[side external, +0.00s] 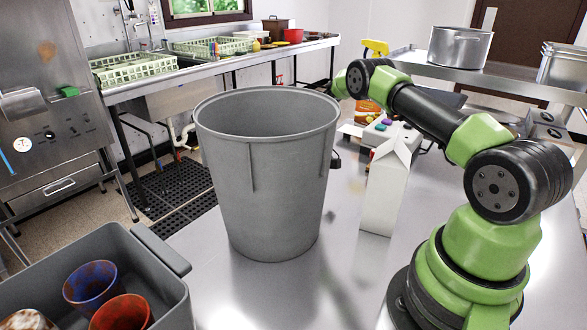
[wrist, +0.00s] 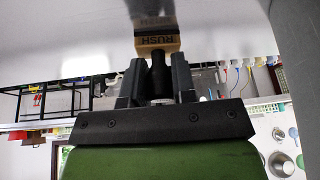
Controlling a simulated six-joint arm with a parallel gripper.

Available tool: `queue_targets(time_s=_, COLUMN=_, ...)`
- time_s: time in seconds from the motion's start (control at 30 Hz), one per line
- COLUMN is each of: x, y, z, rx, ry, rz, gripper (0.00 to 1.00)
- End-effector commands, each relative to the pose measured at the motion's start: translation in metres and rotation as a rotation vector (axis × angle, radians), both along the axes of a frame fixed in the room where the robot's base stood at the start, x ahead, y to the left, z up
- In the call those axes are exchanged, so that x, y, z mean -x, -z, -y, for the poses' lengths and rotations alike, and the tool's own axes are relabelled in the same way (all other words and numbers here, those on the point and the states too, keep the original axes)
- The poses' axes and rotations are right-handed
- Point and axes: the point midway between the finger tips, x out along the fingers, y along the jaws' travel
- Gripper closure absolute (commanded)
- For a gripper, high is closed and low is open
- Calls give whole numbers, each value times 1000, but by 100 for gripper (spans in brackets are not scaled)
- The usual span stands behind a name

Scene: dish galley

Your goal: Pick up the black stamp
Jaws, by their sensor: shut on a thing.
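The black stamp shows in the wrist view as a black handle (wrist: 158,72) on a tan block (wrist: 157,44) marked RUSH. My gripper (wrist: 157,82) is shut on the black handle, with one finger on each side. The block is at the shiny steel counter (wrist: 225,35), and its mirrored lettering shows right beside it; I cannot tell whether it touches or sits just clear. In the side view my gripper and the stamp are hidden behind the tall grey bin (side external: 265,190).
A white carton (side external: 385,195) stands right of the bin, near my arm. A device with coloured buttons (side external: 383,132) is behind it. A grey tub (side external: 160,250) with several cups is at front left. A steel pot (side external: 459,47) sits on the raised shelf.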

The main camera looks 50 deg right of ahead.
Motion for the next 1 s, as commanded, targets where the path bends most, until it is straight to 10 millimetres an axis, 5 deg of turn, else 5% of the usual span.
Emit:
queue_targets(time_s=0.27, x=1, y=-10, z=0, rx=-3, ry=1, rz=-3, gripper=98)
queue_targets(time_s=0.7, x=0, y=-91, z=0, rx=-2, ry=-2, rz=0, gripper=98)
queue_targets(time_s=1.0, x=1, y=-99, z=-1, rx=-4, ry=-1, rz=-2, gripper=98)
